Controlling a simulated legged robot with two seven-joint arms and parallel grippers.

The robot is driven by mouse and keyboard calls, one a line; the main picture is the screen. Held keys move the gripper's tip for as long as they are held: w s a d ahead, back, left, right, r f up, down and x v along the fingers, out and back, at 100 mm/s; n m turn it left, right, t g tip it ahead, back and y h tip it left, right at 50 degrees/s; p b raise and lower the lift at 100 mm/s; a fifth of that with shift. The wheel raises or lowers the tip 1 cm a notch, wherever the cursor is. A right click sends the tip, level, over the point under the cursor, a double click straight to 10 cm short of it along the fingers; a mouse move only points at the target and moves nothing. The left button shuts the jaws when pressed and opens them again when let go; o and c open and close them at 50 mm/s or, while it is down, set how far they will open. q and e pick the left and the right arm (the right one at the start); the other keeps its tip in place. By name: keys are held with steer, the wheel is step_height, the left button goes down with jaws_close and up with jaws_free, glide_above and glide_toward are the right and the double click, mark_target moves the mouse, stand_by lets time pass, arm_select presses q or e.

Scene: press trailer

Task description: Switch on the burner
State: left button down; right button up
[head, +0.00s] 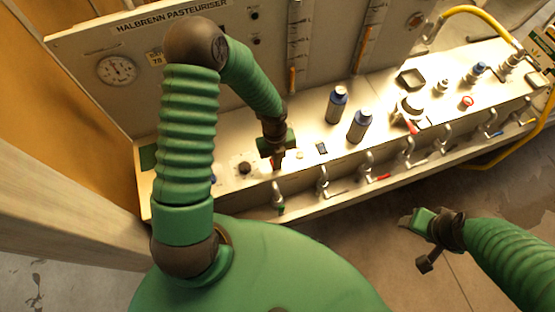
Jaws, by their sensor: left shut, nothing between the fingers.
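The burner switch cannot be told for sure. On the bench of the pasteuriser (138,190), a black round knob (245,168), a small yellow piece (299,155) and a small dark rectangular piece (321,148) sit near my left gripper. My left gripper (277,164) is shut and empty, pointing down at the bench top between the knob and the yellow piece. A bit of red shows at its tip; whether it touches this is unclear. My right gripper (418,226) hangs over the floor in front of the bench, apart from everything; its jaws are unclear.
Several taps with levers (366,165) line the bench front. A dial gauge (117,69) and upright tubes are on the back panel. A yellow hose (480,9) curves at the right. The floor in front is clear.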

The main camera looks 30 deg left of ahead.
arm_select(q)
steer(key=shift+s+a+f, duration=0.15)
steer(key=shift+a, duration=0.05)
arm_select(e)
steer(key=shift+s+a+r, duration=0.1)
steer(key=shift+s+a, duration=0.1)
steer(key=shift+a, duration=0.05)
